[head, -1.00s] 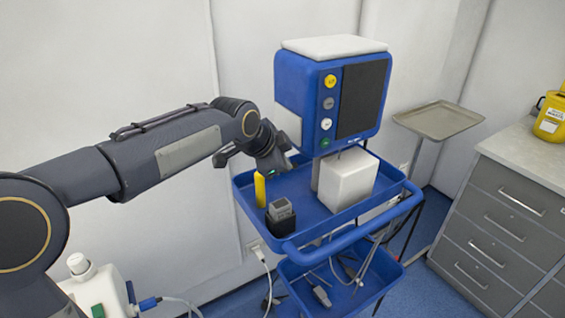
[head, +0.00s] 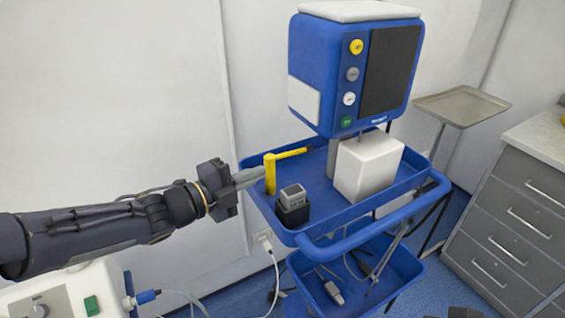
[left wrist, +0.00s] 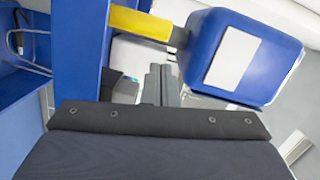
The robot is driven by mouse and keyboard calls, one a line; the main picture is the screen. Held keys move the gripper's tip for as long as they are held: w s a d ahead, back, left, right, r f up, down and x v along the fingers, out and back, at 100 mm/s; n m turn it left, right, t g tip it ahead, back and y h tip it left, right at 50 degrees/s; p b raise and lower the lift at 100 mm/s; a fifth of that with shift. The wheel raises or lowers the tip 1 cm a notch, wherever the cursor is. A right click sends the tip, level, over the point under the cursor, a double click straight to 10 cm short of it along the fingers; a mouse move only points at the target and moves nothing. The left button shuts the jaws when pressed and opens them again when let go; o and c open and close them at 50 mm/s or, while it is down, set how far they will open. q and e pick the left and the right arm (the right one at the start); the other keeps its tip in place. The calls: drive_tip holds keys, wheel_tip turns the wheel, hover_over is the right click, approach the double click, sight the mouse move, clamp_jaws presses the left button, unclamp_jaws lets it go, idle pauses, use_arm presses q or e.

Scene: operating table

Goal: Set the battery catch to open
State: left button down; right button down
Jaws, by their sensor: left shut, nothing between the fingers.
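The battery catch appears to be the yellow lever (head: 270,175), an upright yellow post at the left side of the blue cart tray with a yellow arm reaching right toward the blue monitor. A yellow bar, seemingly the same lever, crosses the top of the left wrist view (left wrist: 140,24). My left gripper (head: 257,174) is shut and empty, its fingertips just left of the post; I cannot tell whether they touch it. The shut fingers also show in the left wrist view (left wrist: 162,84). A grey block (head: 293,191) sits in a dark holder beside the post.
The blue monitor (head: 308,62) stands above the cart tray (head: 316,211). A white box (head: 367,168) stands in the tray. A metal tray on a stand (head: 462,107) and grey drawers (head: 505,215) are at the right. A white device (head: 60,298) is at the lower left.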

sight(299, 152)
use_arm(q)
drive_tip(key=x, duration=0.9)
drive_tip(key=shift+w+d, duration=0.25)
drive_tip(key=shift+d, duration=0.1)
drive_tip(key=shift+w+a, duration=0.25)
drive_tip(key=shift+w, duration=0.35)
drive_tip(key=shift+f, duration=0.1)
